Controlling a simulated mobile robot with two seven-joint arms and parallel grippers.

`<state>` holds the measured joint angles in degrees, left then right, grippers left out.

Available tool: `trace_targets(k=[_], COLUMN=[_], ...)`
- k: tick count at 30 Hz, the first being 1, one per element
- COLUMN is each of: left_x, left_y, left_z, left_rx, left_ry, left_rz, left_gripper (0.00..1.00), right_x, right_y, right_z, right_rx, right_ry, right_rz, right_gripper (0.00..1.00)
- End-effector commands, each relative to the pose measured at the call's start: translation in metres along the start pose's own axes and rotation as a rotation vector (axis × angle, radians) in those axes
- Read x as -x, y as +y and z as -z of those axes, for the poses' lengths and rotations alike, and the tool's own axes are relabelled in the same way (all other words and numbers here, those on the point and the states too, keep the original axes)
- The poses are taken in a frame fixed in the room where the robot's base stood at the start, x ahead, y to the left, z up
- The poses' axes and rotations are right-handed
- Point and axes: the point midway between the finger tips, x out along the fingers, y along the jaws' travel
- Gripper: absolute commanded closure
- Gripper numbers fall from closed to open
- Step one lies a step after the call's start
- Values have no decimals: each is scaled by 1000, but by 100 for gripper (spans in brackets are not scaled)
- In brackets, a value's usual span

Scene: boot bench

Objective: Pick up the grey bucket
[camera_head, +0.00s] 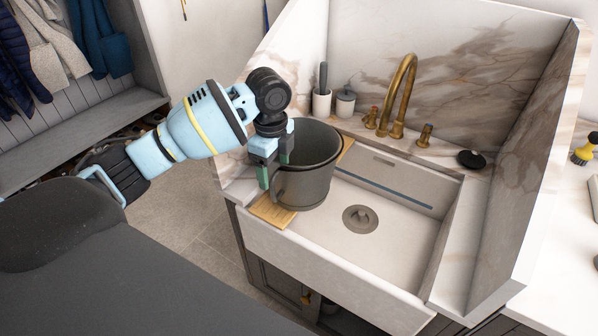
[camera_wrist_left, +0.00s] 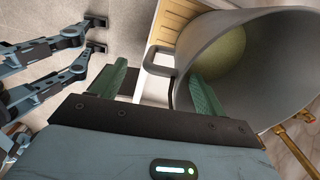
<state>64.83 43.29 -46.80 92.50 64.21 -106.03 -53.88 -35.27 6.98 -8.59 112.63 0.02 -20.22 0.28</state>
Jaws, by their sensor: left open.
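The grey bucket (camera_head: 307,184) stands upright at the left end of the sink, on a wooden board (camera_head: 270,212). My left gripper (camera_head: 274,168) is at the bucket's near left side, fingers pointing down. In the left wrist view the gripper (camera_wrist_left: 160,85) is open, and the bucket's side handle (camera_wrist_left: 158,58) shows between its two green fingers. The right finger overlaps the wall of the bucket (camera_wrist_left: 275,55); whether it touches is unclear. The bucket's inside looks empty where it shows. My right gripper is not in view.
The white sink (camera_head: 395,215) has a drain and a brass tap (camera_head: 404,90) behind it. A cup with a brush (camera_head: 322,102) and a lidded jar (camera_head: 345,103) stand behind the bucket. A marble wall (camera_head: 530,165) closes the right side. The basin right of the bucket is clear.

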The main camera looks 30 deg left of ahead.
Motion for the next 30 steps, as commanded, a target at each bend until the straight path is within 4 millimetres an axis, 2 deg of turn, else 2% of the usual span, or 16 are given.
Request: trace_targets(k=[7,15,18,26,30], left_x=[-10,-47,-55,-57,-57], left_y=[0,-2,-2,-2,-2], left_z=[0,1,1,1,1], left_rx=[1,1,1,0,0], left_ry=[0,0,-1,0,0], left_rz=[0,0,1,3,3], left_gripper=[27,27,27,27,42], right_x=[0,0,0,0,0], right_y=[0,0,0,0,0], right_z=[0,0,0,0,0], right_rx=[0,1,1,1,1], right_ry=[1,1,0,0,0], right_rz=[0,0,0,0,0], right_gripper=[64,64,64,64,64])
